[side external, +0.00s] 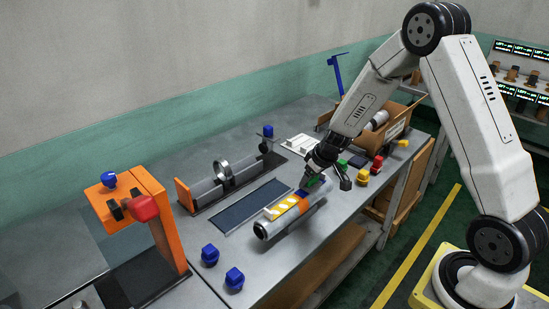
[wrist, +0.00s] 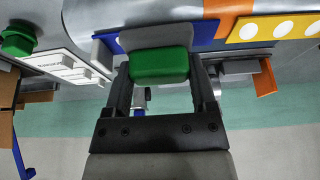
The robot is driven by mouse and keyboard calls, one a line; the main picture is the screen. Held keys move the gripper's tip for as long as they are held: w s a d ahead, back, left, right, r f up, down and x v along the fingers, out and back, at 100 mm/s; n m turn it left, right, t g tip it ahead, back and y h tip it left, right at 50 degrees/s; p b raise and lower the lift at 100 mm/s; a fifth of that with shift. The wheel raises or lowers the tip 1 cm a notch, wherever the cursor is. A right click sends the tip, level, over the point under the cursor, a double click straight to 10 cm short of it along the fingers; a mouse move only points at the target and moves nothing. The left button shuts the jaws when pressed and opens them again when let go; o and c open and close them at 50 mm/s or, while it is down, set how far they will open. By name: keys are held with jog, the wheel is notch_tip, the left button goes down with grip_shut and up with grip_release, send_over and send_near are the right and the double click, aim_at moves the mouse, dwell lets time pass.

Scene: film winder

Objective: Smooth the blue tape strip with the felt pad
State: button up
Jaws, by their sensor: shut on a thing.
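My gripper (side external: 322,176) is shut on the felt pad, a green block (wrist: 160,65) with a grey face (wrist: 150,37). In the side view the green pad (side external: 314,181) is partly hidden by the gripper. The blue tape strip (side external: 301,192) lies on a silver cylinder (side external: 262,230), beside orange and yellow bands. In the wrist view the blue strip (wrist: 196,34) shows on both sides of the pad, which covers its middle. The pad is right at the strip; I cannot tell whether they touch.
A dark mat (side external: 250,205) and a roller fixture (side external: 224,174) lie behind the cylinder. An orange stand (side external: 150,215) is at left. Blue knobs (side external: 210,255) sit at the front edge. Small coloured blocks (side external: 362,176) and a cardboard box (side external: 398,128) are at right.

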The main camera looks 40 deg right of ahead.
jog(key=shift+d, duration=0.5)
jog(key=shift+a, duration=0.15)
jog(key=shift+a, duration=0.35)
jog(key=shift+a, duration=0.35)
dwell(0.6)
jog(key=shift+a+f, duration=0.1)
jog(key=shift+a, duration=0.25)
jog(key=shift+s+a+f, duration=0.1)
jog(key=shift+s+a, duration=0.05)
jog(key=shift+a, duration=0.25)
jog(key=shift+a, duration=0.35)
jog(key=shift+a, duration=0.3)
dwell(0.6)
jog(key=shift+a+r, duration=0.2)
jog(key=shift+a, duration=0.1)
